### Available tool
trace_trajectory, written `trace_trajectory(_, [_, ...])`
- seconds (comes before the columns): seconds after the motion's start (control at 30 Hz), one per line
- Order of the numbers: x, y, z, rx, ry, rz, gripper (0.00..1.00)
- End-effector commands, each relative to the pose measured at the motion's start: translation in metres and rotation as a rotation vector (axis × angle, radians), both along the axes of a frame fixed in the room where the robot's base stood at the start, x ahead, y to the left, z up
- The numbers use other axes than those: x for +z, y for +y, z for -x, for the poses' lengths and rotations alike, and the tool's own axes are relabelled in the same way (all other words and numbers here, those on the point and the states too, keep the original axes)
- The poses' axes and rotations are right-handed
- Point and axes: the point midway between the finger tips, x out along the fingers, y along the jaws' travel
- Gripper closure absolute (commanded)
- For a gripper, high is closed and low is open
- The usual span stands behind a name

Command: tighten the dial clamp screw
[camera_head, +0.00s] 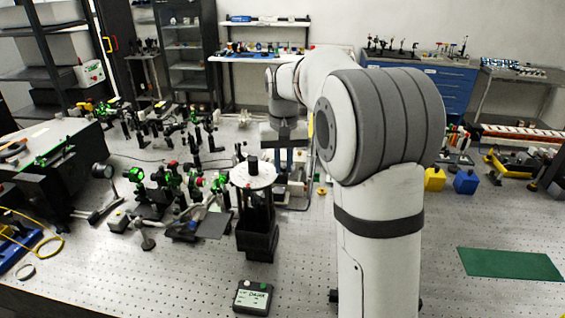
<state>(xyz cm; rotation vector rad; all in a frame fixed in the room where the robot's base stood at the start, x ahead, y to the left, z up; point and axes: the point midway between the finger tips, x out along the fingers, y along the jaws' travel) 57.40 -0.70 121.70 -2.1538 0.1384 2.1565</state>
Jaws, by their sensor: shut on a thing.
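A white round dial plate (254,176) with a black knob (253,163) in its middle sits on top of a black upright stand (257,225) near the centre. I cannot make out a clamp screw at this size. My gripper (286,150) points down, just right of and behind the dial plate in the picture. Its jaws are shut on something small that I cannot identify. The fingertips are too small and cluttered to show whether they touch the dial stand.
Optical mounts (170,185) with green-lit parts crowd the left of the perforated bench. A small control box (253,297) lies in front of the stand. Yellow (434,179) and blue (466,182) blocks and a green mat (511,264) lie at right. The front right is mostly clear.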

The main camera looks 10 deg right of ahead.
Motion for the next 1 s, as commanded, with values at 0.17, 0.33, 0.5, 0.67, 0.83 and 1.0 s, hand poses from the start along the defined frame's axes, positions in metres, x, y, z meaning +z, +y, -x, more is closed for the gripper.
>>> trace_trajectory(0.17, [0.003, 0.0, -0.002, -0.003, -0.009, -0.001, 1.0])
trace_trajectory(0.33, [0.003, 0.0, -0.002, -0.002, -0.009, -0.001, 1.0])
trace_trajectory(0.5, [0.002, 0.0, -0.001, -0.002, -0.006, 0.0, 0.72])
trace_trajectory(0.67, [0.001, 0.0, -0.001, -0.002, -0.004, 0.0, 0.63])
trace_trajectory(0.83, [0.001, 0.0, -0.001, -0.002, -0.003, -0.001, 0.63])
trace_trajectory(1.0, [0.015, 0.0, -0.001, -0.002, -0.005, 0.0, 0.63])
